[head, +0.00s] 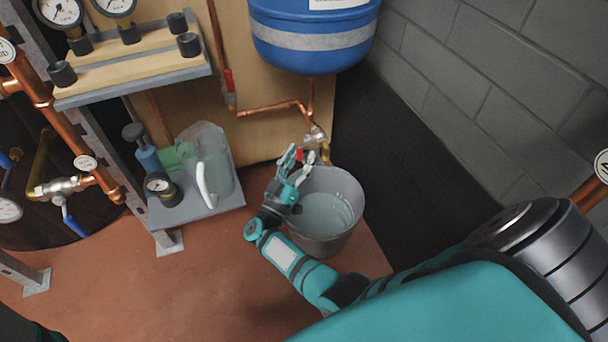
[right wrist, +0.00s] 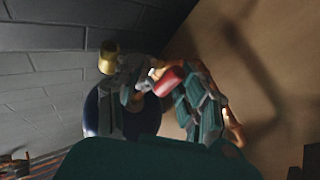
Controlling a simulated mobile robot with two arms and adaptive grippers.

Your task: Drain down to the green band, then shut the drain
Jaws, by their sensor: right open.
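The drain valve (head: 316,137) sits on copper pipe below the blue vessel (head: 315,35), with a red handle (head: 300,153) close to my right gripper. My right gripper (head: 293,157) is open at the handle, above the bucket's left rim. In the right wrist view the red handle (right wrist: 170,81) shows between the fingers; I cannot tell whether they touch it. A brass fitting (right wrist: 108,57) lies beyond. The grey bucket (head: 325,241) stands under the valve with water (head: 325,214) in it. Two gauges (head: 60,12) (head: 115,5) show at top left; no green band is readable. My left gripper is out of view.
A low grey shelf (head: 222,205) left of the bucket holds a clear jug (head: 218,165) and a hand pump with a gauge (head: 160,185). Another red-handled valve (head: 229,82) is on the vertical pipe. A block wall (head: 490,90) closes the right side. The front floor is clear.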

